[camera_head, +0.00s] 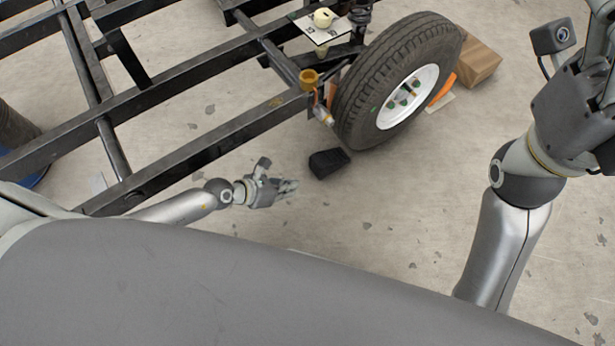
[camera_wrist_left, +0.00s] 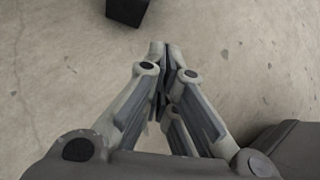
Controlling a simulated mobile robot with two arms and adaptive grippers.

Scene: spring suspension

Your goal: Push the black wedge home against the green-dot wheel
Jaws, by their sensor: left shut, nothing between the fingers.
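The black wedge (camera_head: 328,163) lies on the concrete floor, below and left of the tyre, with a small strip of floor between them. The wheel (camera_head: 400,85) is a black tyre on a white rim, with a small green dot (camera_head: 374,109) near the rim's left edge. My left gripper (camera_head: 294,187) is shut and empty, low over the floor to the left of the wedge and apart from it. The left wrist view shows its fingertips together (camera_wrist_left: 166,50), with part of the wedge (camera_wrist_left: 127,10) at the top edge. My right arm is at the right; its fingertips are out of frame.
A black steel frame (camera_head: 200,135) fills the upper left. An orange wedge (camera_head: 443,90) and a wooden block (camera_head: 480,62) are on the wheel's far right side. A brass-coloured cup (camera_head: 309,79) and a white plate (camera_head: 322,28) sit by the suspension. Floor right of the black wedge is clear.

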